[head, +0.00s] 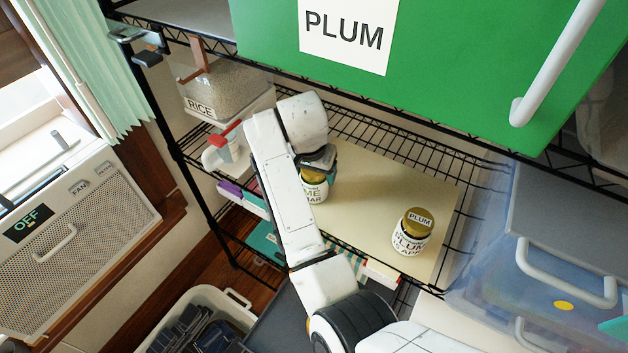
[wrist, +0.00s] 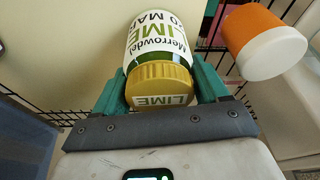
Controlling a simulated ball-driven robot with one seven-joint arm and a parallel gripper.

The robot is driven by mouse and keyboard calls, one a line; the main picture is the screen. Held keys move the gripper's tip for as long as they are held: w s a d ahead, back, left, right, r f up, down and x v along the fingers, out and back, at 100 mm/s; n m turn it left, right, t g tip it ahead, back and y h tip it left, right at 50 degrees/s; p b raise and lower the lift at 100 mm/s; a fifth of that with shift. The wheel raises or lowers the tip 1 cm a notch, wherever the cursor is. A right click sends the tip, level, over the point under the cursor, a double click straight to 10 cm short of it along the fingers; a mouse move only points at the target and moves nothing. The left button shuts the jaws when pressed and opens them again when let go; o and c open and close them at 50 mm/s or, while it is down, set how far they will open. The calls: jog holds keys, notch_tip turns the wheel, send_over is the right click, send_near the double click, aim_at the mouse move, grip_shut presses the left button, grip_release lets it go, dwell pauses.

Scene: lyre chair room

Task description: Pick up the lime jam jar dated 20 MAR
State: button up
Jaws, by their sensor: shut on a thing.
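The lime jam jar (head: 316,190) has a gold lid and a white label; in the head view it is partly hidden by my gripper (head: 319,163). In the wrist view the jar (wrist: 158,48) shows "LIME" and "20 MA", with the rest of the date cut off by the curve. "LIME" is also on its lid. My gripper's teal fingers (wrist: 160,85) are shut on the jar, one at each side near the lid. I cannot tell whether the jar touches the cream board (head: 375,185) or is just above it.
A plum jar (head: 411,232) stands on the board to the right. A green PLUM box (head: 430,50) is on the shelf above. A rice container (head: 225,92) stands behind at left. An orange-and-white container (wrist: 262,42) is near the jar. A clear bin (head: 555,235) is at right.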

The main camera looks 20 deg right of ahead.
jog(key=c, duration=0.5)
jog(key=shift+r, duration=0.1)
